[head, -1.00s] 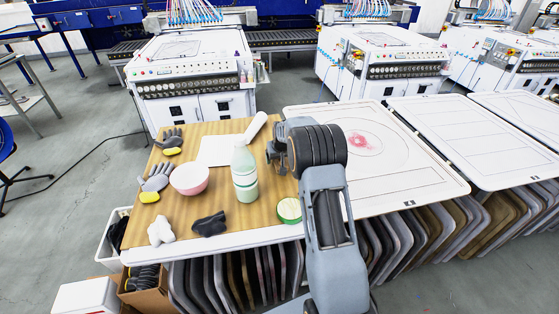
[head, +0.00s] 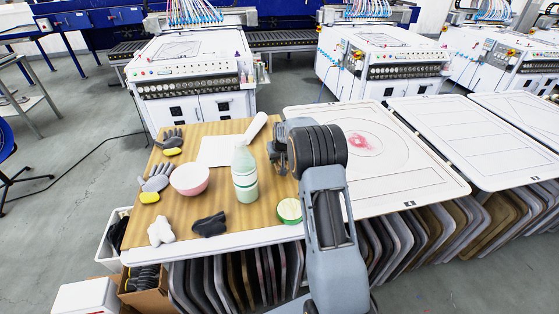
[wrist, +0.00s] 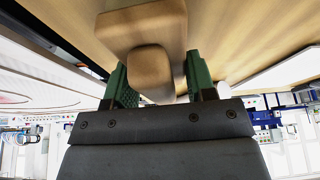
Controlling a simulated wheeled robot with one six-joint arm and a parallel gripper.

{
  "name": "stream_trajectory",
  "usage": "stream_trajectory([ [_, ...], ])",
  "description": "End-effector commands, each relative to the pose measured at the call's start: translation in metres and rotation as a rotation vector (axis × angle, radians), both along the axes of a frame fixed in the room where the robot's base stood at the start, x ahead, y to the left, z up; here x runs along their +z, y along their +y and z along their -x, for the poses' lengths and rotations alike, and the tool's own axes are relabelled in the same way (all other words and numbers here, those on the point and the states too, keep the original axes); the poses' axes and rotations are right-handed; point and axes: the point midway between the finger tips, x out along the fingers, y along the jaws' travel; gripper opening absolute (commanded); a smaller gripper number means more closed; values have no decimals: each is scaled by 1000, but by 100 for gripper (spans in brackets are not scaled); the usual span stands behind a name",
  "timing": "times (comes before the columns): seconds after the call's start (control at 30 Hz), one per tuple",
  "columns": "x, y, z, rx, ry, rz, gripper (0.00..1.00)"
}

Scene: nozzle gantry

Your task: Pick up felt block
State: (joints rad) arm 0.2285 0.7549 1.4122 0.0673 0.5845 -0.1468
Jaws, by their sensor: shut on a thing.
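The felt block (wrist: 143,27) shows in the wrist view as a tan, wide body with a narrower rounded part towards my gripper. My gripper (wrist: 156,74) has green fingers on both sides of that narrower part and is shut on it. The pale brown tabletop fills the area around it in the wrist view. I cannot tell whether the block still touches the table. In the head view my arm hides the block and the fingertips, above the right side of the wooden table (head: 222,221).
A pale bottle (head: 245,174) and a green-topped round thing (head: 289,210) stand near my arm. A pink bowl (head: 189,178), white sheet (head: 216,150), white rounded thing (head: 256,127) and several gloves (head: 157,177) lie left. A white printing board (head: 420,185) adjoins the table's right.

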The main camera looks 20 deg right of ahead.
Motion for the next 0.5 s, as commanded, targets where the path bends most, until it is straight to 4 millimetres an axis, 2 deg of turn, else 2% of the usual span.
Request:
stream_trajectory([
  [0.27, 15, 0, -1, 1, -4, 1, 25],
  [0.37, 30, 0, -1, 1, -7, 1, 25],
  [0.5, 56, 11, 17, 1, -7, 0, 25],
])
